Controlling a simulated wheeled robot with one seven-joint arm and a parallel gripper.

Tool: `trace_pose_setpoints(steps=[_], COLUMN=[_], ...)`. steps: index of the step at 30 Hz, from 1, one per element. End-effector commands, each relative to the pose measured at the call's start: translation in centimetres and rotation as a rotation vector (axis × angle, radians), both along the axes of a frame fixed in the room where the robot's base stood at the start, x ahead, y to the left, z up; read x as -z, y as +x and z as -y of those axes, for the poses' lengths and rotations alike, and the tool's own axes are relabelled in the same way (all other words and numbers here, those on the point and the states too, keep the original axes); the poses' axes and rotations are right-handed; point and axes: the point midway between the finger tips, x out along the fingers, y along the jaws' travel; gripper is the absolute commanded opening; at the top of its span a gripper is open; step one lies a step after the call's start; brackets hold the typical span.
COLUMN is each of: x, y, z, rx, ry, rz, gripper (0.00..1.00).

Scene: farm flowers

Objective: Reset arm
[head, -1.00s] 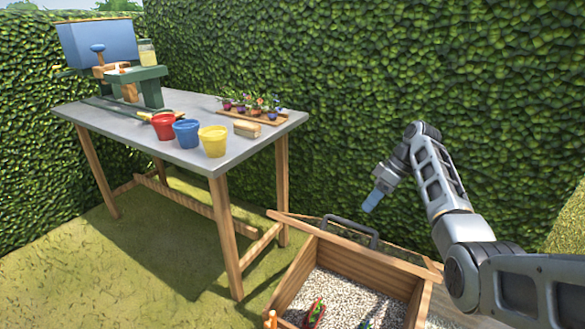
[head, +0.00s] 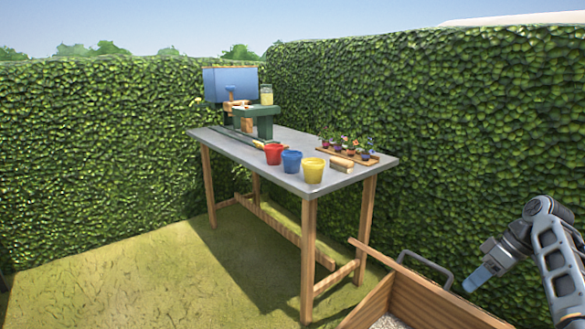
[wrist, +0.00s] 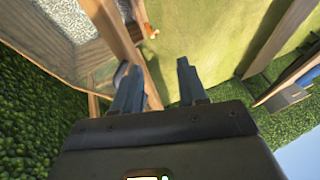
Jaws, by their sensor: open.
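My arm shows at the right edge of the head view. My gripper (head: 474,286) hangs with its blue-grey fingers pointing down and left, above the far right part of a wooden crate (head: 425,298). In the wrist view my gripper (wrist: 160,85) has its two fingers apart with nothing between them. Beyond the fingers are grass and the crate's wooden wall (wrist: 112,30).
A grey-topped table (head: 255,158) stands left of the crate. It holds a red pot (head: 273,154), a blue pot (head: 291,162), a yellow pot (head: 313,171) and a flower tray (head: 345,155). Hedges (head: 440,130) close off the back. Grass (head: 150,270) at left is clear.

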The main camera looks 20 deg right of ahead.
Motion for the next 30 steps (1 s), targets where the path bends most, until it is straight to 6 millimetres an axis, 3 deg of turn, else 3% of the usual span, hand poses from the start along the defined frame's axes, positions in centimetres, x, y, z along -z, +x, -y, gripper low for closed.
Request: trace_pose_setpoints(steps=[8, 17, 23, 30], x=[2.2, 6.1, 9.8, 15.0], y=[0.3, 0.5, -0.1, -3.1], z=[-1.8, -5.6, -9.7, -17.4], rx=[0.028, 0.083, 0.142, 0.253], ry=[-0.014, -0.043, -0.075, -0.136], rz=[0.010, 0.032, 0.060, 0.131], gripper=[0.42, 0.42, 0.42, 0.42])
